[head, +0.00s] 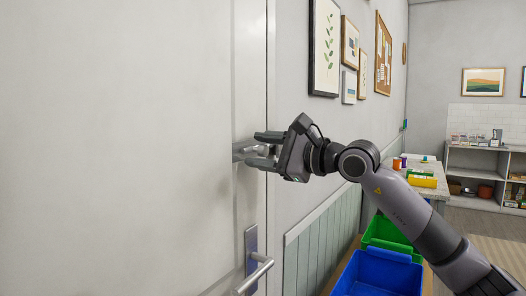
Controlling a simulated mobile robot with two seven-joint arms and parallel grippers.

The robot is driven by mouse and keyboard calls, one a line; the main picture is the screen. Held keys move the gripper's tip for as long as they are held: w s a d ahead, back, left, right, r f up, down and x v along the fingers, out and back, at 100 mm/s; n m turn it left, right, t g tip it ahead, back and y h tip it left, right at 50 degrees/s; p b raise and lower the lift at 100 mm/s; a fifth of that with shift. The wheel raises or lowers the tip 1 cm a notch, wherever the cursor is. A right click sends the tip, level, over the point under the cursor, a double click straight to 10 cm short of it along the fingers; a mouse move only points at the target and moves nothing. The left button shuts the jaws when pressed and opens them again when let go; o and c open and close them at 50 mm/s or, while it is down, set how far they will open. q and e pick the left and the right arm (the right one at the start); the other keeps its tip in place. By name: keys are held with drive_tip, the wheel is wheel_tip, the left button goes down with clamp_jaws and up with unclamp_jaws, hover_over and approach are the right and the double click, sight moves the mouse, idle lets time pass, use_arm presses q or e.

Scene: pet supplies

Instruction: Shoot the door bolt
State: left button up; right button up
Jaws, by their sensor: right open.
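The door (120,150) is a pale panel filling the left of the head view. A small metal door bolt (240,152) sits near its right edge, partly hidden behind my right gripper. My right gripper (262,149) is open, its two fingers pointing left at the bolt, one above and one below its right end. Whether the fingers touch the bolt I cannot tell. A lever handle (255,275) on a metal plate is lower on the door. My left gripper is not in view.
A blue bin (378,276) and a green bin (393,235) stand below my right arm. A worktop (418,190) with colored items is behind it, with shelves (480,180) at the far right. Framed pictures hang on the wall right of the door.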

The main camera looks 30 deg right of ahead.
drive_tip(key=b+v, duration=0.3)
drive_tip(key=v, duration=0.4)
drive_tip(key=shift+s, duration=0.1)
idle(0.7)
